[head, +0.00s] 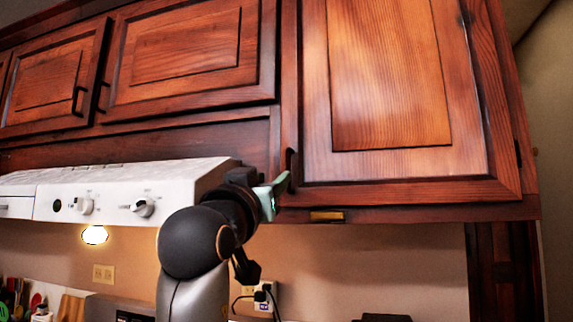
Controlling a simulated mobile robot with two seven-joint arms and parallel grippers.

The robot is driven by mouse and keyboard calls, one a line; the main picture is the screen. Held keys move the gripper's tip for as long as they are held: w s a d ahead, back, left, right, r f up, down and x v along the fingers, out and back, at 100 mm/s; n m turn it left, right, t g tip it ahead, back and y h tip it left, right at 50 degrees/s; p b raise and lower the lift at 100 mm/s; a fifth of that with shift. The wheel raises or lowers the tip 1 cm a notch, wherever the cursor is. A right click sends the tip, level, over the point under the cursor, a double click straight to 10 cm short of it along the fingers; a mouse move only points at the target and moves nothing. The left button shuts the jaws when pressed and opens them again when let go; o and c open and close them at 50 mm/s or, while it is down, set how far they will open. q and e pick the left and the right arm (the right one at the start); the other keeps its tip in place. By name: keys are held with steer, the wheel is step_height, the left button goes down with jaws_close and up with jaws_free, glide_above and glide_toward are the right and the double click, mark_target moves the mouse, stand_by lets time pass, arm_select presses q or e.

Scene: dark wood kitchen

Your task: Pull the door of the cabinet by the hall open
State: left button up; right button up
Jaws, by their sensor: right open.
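The cabinet door at the right (318,120) is reddish wood with a lighter raised panel, and it looks shut. Its small dark handle (291,160) is upright at the lower left corner of the door. My right gripper (279,185) is at the lower end of this handle, with a pale green finger beside it. The gripper is open; I cannot tell whether the handle lies between the fingers or whether they touch it. My left gripper is not in view.
Two smaller shut cabinet doors with dark handles (78,98) are at the upper left. A white range hood with knobs (143,207) hangs below them, close to my right arm. A pale wall (550,110) stands beyond the cabinet's right side.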

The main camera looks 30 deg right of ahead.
mark_target(287, 166)
steer(key=p+x, duration=0.3)
steer(key=x, duration=0.6)
steer(key=shift+w+d+r, duration=0.15)
steer(key=shift+r, duration=0.05)
steer(key=shift+w+d+p, duration=0.3)
steer(key=shift+d+p, duration=0.05)
jaws_close()
stand_by(0.7)
